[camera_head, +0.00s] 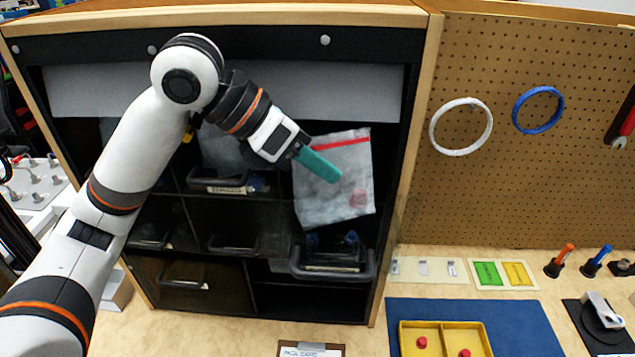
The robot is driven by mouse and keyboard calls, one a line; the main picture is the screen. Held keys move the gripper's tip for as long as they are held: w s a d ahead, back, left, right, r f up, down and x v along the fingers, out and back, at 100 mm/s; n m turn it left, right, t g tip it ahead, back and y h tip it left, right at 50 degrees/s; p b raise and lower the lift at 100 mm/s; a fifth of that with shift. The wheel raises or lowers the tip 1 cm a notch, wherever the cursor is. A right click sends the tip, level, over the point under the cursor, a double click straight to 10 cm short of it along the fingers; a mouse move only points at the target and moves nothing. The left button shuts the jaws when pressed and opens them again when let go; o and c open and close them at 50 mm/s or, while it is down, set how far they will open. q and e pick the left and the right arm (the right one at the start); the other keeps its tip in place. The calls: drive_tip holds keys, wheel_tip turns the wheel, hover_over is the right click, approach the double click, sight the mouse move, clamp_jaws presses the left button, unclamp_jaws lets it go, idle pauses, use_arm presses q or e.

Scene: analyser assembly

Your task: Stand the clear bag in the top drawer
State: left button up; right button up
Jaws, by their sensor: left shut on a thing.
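The clear bag (312,205) has a red strip along its top edge and a small red item inside. My left gripper (322,166) has teal fingers, and they are shut on the upper part of the bag. The bag hangs nearly upright, slightly tilted, in front of the right side of the black cabinet. Its lower edge is just above a dark drawer (335,272) with a handle and blue items in it. Another drawer (222,187) with a label shows to the left, higher up. I cannot tell whether the bag touches either drawer. My right gripper is out of view.
The cabinet (433,110) has a wooden frame close to the bag's right side. A pegboard with a white ring (461,152) and blue ring (515,112) is to the right. A yellow tray (446,325) with red pieces lies on a blue mat (520,320) below.

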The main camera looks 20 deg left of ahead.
sight(315, 185)
use_arm(q)
wheel_tip(315, 185, down, 4)
drive_tip(key=shift+f, duration=0.1)
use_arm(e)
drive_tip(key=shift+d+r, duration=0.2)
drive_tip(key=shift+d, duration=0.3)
use_arm(q)
drive_tip(key=o, duration=1)
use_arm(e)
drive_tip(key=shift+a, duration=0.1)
use_arm(q)
drive_tip(key=shift+s+a+r, duration=0.1)
drive_tip(key=shift+a+r, duration=0.1)
drive_tip(key=shift+r, duration=0.1)
drive_tip(key=b+v, duration=0.2)
drive_tip(key=v, duration=0.9)
drive_tip(key=shift+r, duration=0.2)
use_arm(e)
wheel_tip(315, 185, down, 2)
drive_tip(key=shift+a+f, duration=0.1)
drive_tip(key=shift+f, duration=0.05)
